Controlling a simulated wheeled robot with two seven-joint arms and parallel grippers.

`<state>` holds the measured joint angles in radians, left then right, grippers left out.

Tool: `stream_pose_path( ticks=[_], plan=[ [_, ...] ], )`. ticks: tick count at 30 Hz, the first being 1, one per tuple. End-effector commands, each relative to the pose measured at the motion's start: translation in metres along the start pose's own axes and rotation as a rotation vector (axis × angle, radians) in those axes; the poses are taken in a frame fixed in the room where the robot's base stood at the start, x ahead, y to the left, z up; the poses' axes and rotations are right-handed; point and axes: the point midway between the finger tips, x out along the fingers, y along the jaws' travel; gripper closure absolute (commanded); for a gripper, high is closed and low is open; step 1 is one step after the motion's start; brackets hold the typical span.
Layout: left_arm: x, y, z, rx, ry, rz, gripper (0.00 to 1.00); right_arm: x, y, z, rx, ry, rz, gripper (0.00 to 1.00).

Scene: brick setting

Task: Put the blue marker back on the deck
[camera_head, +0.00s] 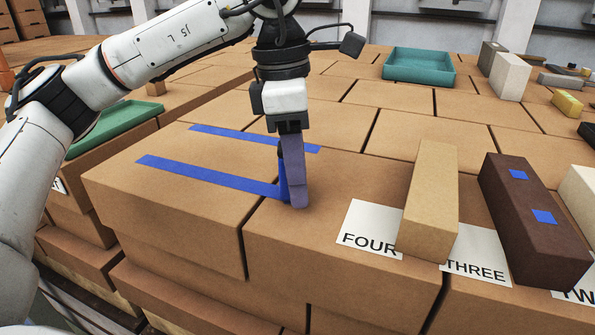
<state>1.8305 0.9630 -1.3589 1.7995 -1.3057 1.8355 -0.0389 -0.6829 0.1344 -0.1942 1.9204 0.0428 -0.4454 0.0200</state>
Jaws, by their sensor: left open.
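My left gripper (297,203) points straight down at the box-like brick deck (330,225), its tips at or just above the surface. Its jaws are open, seen nearly edge-on as a purple-grey finger. A narrow, upright bright blue piece (283,178) stands close against the left side of that finger. It looks like the blue marker, partly hidden; I cannot tell whether it touches the finger. Two flat blue strips, a near one (205,176) and a far one (230,134), lie on the deck to the left. My right gripper is out of view.
A tan brick (432,195) lies across the FOUR card (368,230) and THREE card (474,258). A dark brown brick (530,220) with blue squares is to the right. A teal tray (418,68) stands behind, a green tray (112,125) at left. The deck's middle is clear.

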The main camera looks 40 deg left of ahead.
Motion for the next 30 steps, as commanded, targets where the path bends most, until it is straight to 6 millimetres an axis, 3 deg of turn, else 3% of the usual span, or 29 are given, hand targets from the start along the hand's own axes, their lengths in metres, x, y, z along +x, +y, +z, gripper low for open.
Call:
stream_pose_path(
  ticks=[16, 21, 30],
  plan=[
    [-0.107, 0.000, 0.001, 0.001, -0.001, 0.003, 0.53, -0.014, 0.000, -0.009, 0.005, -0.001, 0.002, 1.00],
    [-0.120, 0.000, 0.001, 0.001, 0.000, 0.001, 0.53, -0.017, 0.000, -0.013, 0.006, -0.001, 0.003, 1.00],
    [-0.121, 0.000, 0.001, 0.002, 0.000, 0.000, 0.53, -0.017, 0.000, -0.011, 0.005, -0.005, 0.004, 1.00]
  ],
)
